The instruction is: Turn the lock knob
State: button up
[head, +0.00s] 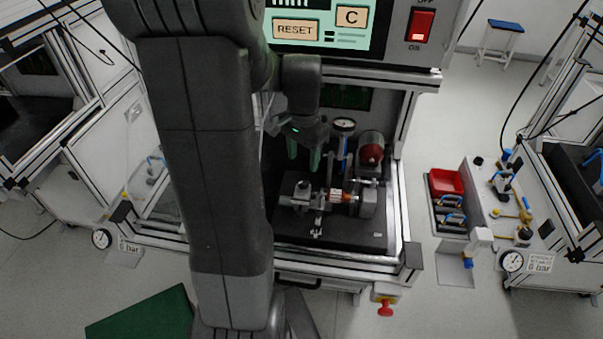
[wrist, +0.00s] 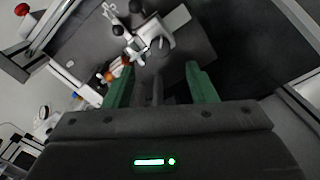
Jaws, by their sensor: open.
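The test fixture (head: 300,200) sits on a dark plate (head: 345,232) inside the machine frame. It carries a metal clamp with a copper-orange part (head: 337,196) at its middle. A small dark knob (head: 302,186) stands on its left side. In the wrist view the fixture shows at the top, with a black round knob (wrist: 118,30) and a second one (wrist: 135,6). I cannot tell which is the lock knob. My gripper (head: 304,156) is open and empty, with green fingers, above and behind the fixture. The wrist view shows both fingers (wrist: 161,84) apart, touching no knob.
A gauge (head: 343,125) and a red-ended cylinder (head: 371,152) stand behind the fixture. A control panel (head: 320,28) with a red switch hangs above. Frame posts enclose both sides. A red stop button (head: 385,308) sticks out at the front right.

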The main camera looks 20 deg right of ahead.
aim_at(303, 181)
notch_tip(303, 181, down, 7)
jog(key=shift+f, duration=0.2)
jog(key=shift+c, duration=0.2)
jog(key=c, duration=0.9)
